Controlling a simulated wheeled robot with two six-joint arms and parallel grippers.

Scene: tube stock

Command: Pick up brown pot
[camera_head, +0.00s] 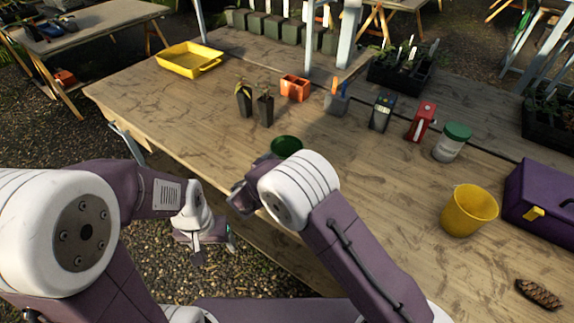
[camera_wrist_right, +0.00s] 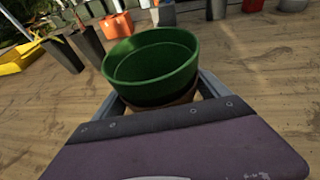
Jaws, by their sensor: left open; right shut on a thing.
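In the right wrist view a round green pot (camera_wrist_right: 152,66) stands upright between the fingers of my right gripper (camera_wrist_right: 160,97). The gripper is shut on it. A dark band and a small tan-brown part (camera_wrist_right: 178,99) show under the green wall; I cannot tell whether that is a separate brown pot. In the head view the green pot (camera_head: 286,145) shows just beyond my right arm, which hides that gripper's fingers. My left gripper (camera_head: 213,250) is open and empty, low over the gravel off the table's front edge. No plainly brown pot shows elsewhere.
The left-centre tabletop is clear.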

